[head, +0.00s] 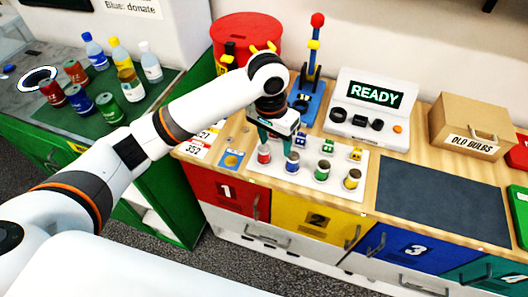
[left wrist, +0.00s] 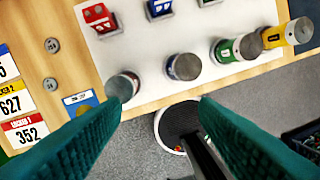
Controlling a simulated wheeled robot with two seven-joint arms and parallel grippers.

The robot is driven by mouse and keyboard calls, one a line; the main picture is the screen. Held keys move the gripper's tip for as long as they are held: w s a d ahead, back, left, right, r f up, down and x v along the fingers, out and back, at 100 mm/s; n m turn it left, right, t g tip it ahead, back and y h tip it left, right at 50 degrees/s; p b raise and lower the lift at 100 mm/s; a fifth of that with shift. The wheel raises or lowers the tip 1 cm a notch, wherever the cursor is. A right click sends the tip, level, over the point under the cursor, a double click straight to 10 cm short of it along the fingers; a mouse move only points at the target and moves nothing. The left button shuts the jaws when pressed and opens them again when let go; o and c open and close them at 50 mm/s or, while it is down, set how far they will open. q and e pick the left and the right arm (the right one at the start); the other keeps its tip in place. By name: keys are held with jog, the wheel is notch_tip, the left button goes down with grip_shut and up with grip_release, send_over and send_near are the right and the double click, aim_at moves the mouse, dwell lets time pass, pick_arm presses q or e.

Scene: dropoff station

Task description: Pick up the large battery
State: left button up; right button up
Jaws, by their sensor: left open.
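Several upright cylinders with metallic ends stand in a row on a white mat (head: 265,176): red (head: 264,154), blue (head: 292,163), green (head: 322,171) and yellow (head: 351,179). In the left wrist view the yellow cylinder (left wrist: 290,32) looks longest, but I cannot tell for sure which one is the large battery. The green (left wrist: 237,48), blue (left wrist: 183,67) and red (left wrist: 123,87) ones also show there. My left gripper (head: 275,140) is open and empty above the mat's left part, its teal fingers (left wrist: 159,102) apart. My right gripper is not in view.
Small boxes, including blue (head: 299,138) and yellow (head: 356,155), stand behind the cylinders. Behind them are a blue stand (head: 305,108) and a READY device (head: 370,115). A cardboard box (head: 468,125) stands right. The dark mat (head: 440,205) is clear.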

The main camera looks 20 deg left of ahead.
pick_arm(q)
jog(key=w+a+r+n+y, duration=0.1)
jog(key=w+a+r, duration=0.15)
jog(key=r, duration=0.25)
jog(key=p, duration=0.2)
send_over(264, 147)
notch_tip(264, 147, down, 6)
jog(key=shift+w+f, duration=0.1)
jog(key=shift+f, duration=0.75)
notch_tip(264, 147, down, 4)
jog(key=shift+f+p, duration=0.15)
jog(key=shift+p, duration=0.5)
jog(key=shift+c, duration=0.5)
